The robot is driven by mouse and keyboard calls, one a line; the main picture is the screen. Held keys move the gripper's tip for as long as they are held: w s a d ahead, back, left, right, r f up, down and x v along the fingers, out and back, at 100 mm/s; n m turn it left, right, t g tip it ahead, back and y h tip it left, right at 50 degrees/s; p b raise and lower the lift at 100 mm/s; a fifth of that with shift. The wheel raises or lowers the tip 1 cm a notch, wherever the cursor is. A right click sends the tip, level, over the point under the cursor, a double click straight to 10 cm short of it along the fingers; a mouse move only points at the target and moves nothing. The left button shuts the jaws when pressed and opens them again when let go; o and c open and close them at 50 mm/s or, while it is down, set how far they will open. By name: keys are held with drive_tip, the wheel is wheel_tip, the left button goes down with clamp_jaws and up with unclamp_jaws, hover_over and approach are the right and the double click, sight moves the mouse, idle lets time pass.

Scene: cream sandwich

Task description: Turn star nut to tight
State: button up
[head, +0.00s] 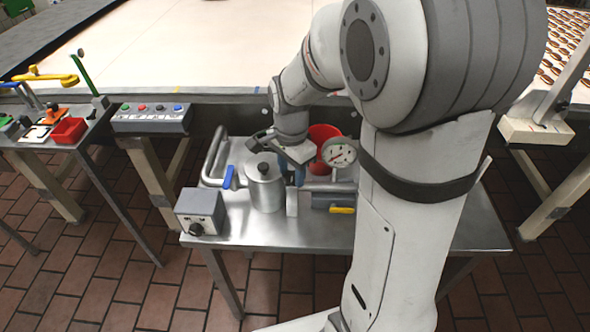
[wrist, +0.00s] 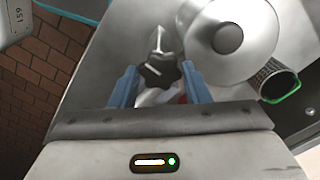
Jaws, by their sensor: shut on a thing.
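The star nut (wrist: 158,70) is a black, lobed knob with a pale pointer-like strip beside it, seen in the wrist view. My gripper (wrist: 159,87) has its two blue fingers on either side of the nut and is shut on it. In the head view my gripper (head: 291,172) is low over the steel table, just right of the metal canister. The star nut is hidden there. I cannot tell from the frames how tight the nut is.
The metal canister (head: 266,193) with a black lid knob stands close by; it also shows in the wrist view (wrist: 205,50). A red container (head: 322,136), a dial gauge (head: 338,153) and a grey box (head: 200,209) are around it.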

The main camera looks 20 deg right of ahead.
sight(293, 178)
drive_tip(key=shift+s+d+f, duration=0.1)
drive_tip(key=shift+s+f, duration=0.05)
drive_tip(key=shift+s, duration=0.1)
drive_tip(key=o, duration=0.8)
drive_tip(key=shift+o, duration=0.8)
drive_tip(key=shift+w, duration=0.1)
drive_tip(key=shift+r, duration=0.2)
drive_tip(key=shift+r, duration=0.3)
wheel_tip(293, 178, up, 7)
